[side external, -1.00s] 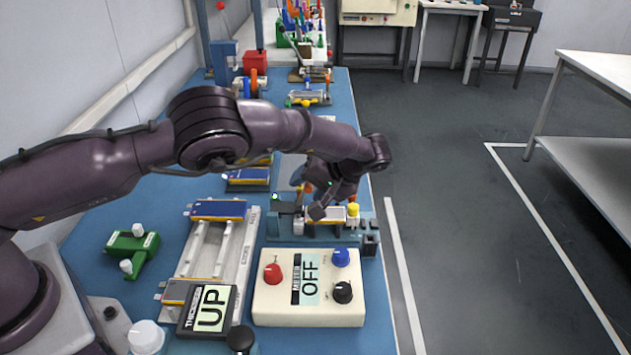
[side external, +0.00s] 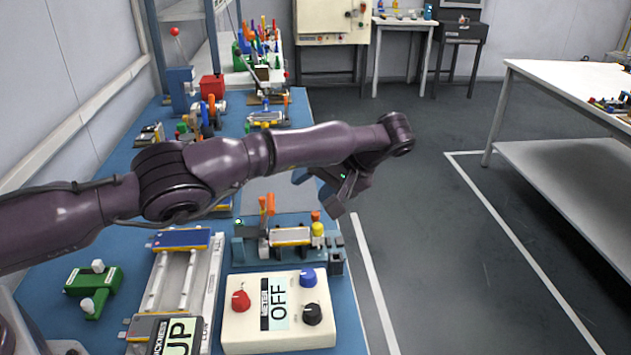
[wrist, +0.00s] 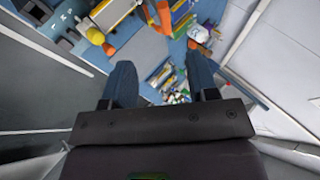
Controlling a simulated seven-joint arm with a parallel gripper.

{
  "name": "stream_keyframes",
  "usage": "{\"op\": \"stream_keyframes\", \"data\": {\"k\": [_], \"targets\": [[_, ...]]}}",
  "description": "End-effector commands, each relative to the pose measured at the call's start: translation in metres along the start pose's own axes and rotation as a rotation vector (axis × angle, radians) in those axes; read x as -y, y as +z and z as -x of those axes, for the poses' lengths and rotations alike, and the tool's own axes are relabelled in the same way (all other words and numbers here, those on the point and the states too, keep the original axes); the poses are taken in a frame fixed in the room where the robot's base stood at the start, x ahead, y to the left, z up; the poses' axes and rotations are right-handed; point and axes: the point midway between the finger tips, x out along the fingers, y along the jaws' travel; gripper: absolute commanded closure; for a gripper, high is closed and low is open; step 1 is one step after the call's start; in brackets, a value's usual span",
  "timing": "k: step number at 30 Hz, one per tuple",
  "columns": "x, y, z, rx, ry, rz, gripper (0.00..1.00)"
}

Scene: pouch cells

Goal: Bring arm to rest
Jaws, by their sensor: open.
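My gripper (side external: 325,192) hangs above the right edge of the bench, higher than the cell fixture and a little to its right. In the wrist view its two blue fingers (wrist: 163,88) stand well apart with nothing between them. A pouch cell (side external: 290,236) lies in the blue fixture (side external: 250,253), which has orange handles and a yellow-topped post. Another blue-topped cell (side external: 181,239) rests on the grey rail rack (side external: 213,272) to the left.
A cream meter box (side external: 245,325) reading OFF stands in front of the fixture. A display reading UP (side external: 176,337) and a green clamp (side external: 93,288) are at the left. The floor right of the bench (side external: 440,260) is clear; a white table (side external: 560,90) stands beyond.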

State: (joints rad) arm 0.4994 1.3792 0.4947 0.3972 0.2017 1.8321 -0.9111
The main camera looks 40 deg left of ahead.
Motion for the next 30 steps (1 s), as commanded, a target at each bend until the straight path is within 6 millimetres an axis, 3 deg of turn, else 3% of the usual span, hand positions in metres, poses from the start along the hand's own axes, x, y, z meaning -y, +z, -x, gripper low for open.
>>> {"op": "stream_keyframes", "data": {"k": [14,17,19,23,30], "targets": [[-0.006,-0.004,0.0,-0.023,0.033,-0.077,0.46],[-0.017,0.0,-0.028,-0.002,0.038,-0.205,0.46],[-0.013,-0.001,-0.036,0.021,0.066,-0.274,0.46],[0.011,-0.008,-0.042,0.075,0.157,-0.37,0.46],[0.086,-0.006,-0.036,0.128,0.405,-0.491,0.46]]}}
